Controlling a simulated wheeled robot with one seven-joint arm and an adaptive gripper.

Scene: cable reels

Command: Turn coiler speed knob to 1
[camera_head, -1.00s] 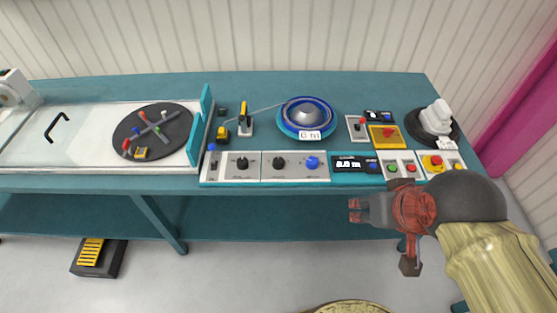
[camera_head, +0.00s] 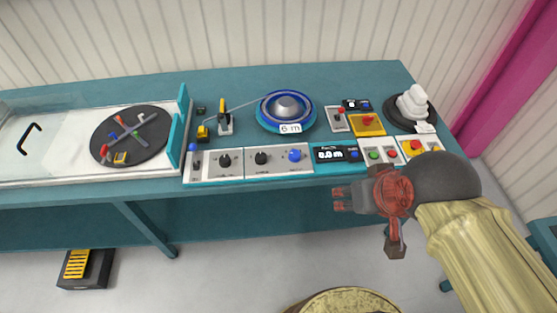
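A display (camera_head: 336,154) and red and green buttons sit right of the knobs. A yellow pedal (camera_head: 77,264) and a round drum top (camera_head: 341,303) are below.

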